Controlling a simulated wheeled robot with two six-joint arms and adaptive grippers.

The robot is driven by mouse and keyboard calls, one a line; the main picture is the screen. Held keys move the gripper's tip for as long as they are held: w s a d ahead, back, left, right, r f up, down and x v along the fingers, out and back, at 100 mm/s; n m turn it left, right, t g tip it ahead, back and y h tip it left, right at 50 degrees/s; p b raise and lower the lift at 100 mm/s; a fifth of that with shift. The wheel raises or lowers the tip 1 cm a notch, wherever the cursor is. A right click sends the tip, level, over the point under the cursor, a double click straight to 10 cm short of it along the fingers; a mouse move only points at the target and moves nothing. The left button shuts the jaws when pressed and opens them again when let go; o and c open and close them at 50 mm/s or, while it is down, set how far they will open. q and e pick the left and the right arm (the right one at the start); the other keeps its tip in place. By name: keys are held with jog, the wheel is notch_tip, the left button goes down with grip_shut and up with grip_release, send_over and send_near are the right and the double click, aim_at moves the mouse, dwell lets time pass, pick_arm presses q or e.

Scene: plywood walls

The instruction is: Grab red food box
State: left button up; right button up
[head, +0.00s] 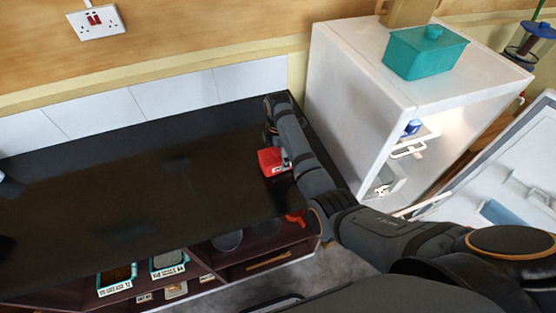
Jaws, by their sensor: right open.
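The red food box (268,162) sits on the dark countertop near its right end, with a light label on its near side. My right arm reaches in from the right, and its wrist bends down at the far edge of the counter. My right gripper (284,158) is open at the right side of the box, small and partly hidden by my arm. I cannot tell whether it touches the box. My left gripper is not in view.
The black countertop (120,180) is mostly clear to the left. A white fridge (345,100) with its door open stands at the right, a teal container (424,52) on top. Below the counter are shelves with labelled bins (117,279). A small red object (295,218) shows at the counter's front edge.

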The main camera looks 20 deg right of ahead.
jog(key=shift+r, duration=0.1)
jog(key=c, duration=1.5)
